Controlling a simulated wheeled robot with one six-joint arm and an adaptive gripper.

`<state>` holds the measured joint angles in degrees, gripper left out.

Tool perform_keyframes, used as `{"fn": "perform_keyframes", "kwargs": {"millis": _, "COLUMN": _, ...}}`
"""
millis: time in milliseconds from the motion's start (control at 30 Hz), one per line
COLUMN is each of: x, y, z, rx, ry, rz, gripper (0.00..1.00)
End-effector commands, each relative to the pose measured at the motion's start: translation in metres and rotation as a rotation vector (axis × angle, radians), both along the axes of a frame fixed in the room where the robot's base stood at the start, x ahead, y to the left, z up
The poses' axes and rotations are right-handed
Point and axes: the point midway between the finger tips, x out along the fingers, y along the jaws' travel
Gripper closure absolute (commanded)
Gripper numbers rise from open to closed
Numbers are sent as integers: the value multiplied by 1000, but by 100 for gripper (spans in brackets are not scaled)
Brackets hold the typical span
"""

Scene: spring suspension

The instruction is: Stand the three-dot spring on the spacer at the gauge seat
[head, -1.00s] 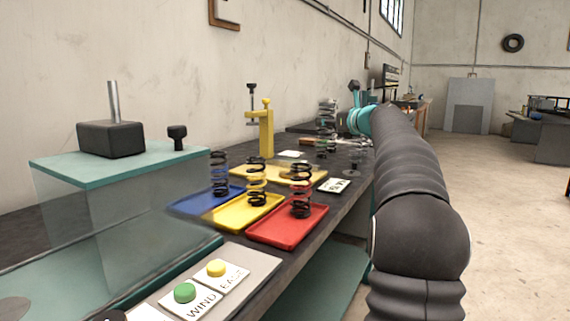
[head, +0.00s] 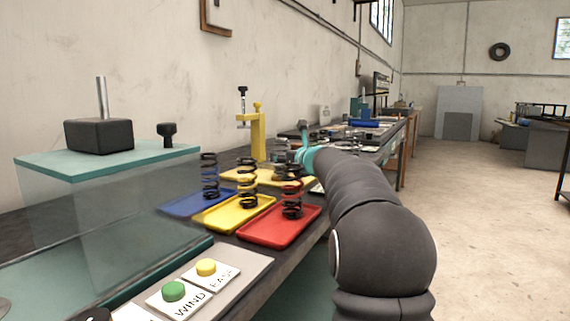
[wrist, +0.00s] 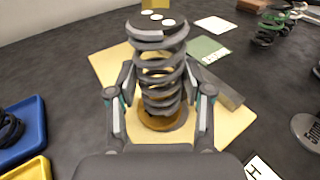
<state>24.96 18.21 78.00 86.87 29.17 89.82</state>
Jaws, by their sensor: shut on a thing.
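The three-dot spring (wrist: 160,66) is a dark grey coil with white dots on its top cap. In the wrist view it stands roughly upright between the two fingers of my gripper (wrist: 158,80), which is shut on it. Its lower end is over the round brown spacer (wrist: 150,124) on the yellow gauge plate (wrist: 108,64). I cannot tell whether the spring touches the spacer. In the head view my gripper is at the plate (head: 238,174), partly hidden by my arm.
Dark springs stand on the blue tray (head: 180,207), yellow tray (head: 212,217) and red tray (head: 268,235) in front of the plate. A yellow gauge post (head: 258,138) rises behind it. More springs (wrist: 264,38) stand at the wrist view's upper right.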

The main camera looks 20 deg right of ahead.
Motion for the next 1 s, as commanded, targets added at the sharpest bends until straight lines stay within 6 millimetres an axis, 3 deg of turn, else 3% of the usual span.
{"fn": "perform_keyframes", "kwargs": {"millis": 433, "x": -1, "y": -1, "z": -7, "rx": 0, "ry": -2, "rz": -1, "gripper": 100}}
{"fn": "perform_keyframes", "kwargs": {"millis": 467, "x": -1, "y": -1, "z": -7, "rx": 0, "ry": -1, "rz": -1, "gripper": 45}}
{"fn": "perform_keyframes", "kwargs": {"millis": 533, "x": -1, "y": -1, "z": -7, "rx": 0, "ry": -1, "rz": -1, "gripper": 27}}
{"fn": "perform_keyframes", "kwargs": {"millis": 1000, "x": -6, "y": -1, "z": -3, "rx": -1, "ry": -2, "rz": -1, "gripper": 24}}
